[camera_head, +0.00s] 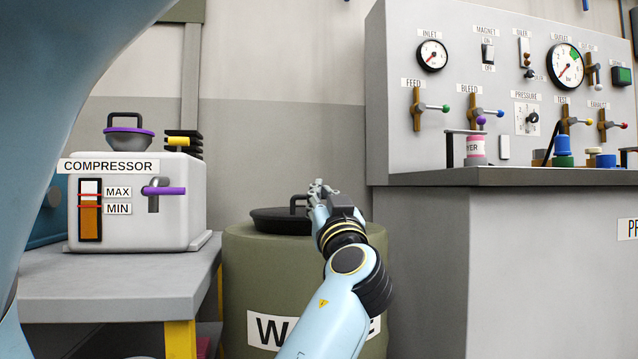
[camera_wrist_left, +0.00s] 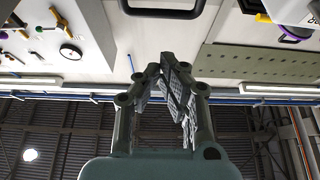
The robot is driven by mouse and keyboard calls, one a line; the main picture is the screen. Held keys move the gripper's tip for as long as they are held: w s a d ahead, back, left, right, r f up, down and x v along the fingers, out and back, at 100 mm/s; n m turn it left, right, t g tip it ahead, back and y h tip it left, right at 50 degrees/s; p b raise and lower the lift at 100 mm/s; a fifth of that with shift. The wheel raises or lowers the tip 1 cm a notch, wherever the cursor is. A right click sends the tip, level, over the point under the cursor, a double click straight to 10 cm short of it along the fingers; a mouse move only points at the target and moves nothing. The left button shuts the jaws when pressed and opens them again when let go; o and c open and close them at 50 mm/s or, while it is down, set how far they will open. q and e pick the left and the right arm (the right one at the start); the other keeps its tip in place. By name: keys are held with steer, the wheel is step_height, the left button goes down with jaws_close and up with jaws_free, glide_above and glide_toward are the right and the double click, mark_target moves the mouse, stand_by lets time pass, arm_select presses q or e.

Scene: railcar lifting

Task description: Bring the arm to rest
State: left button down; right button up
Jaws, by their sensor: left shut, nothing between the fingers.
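My left gripper (camera_head: 318,188) is raised in front of the olive waste drum (camera_head: 245,265), at about the height of its black lid (camera_head: 278,221) in the head view. Its fingers are shut with nothing between them. They also show close up in the left wrist view (camera_wrist_left: 172,80), empty and with their pads together. My light blue left forearm reaches up from the bottom of the head view and covers part of the drum's label. My right gripper is not in view.
A white compressor (camera_head: 130,205) stands on a grey bench (camera_head: 120,285) at the left. A control panel (camera_head: 480,60) with gauges and valves rises behind a dark counter (camera_head: 500,177) at the right. The wall above the drum is clear.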

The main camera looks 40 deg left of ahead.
arm_select(q)
steer(key=shift+v, duration=1.05)
steer(key=shift+f, duration=0.2)
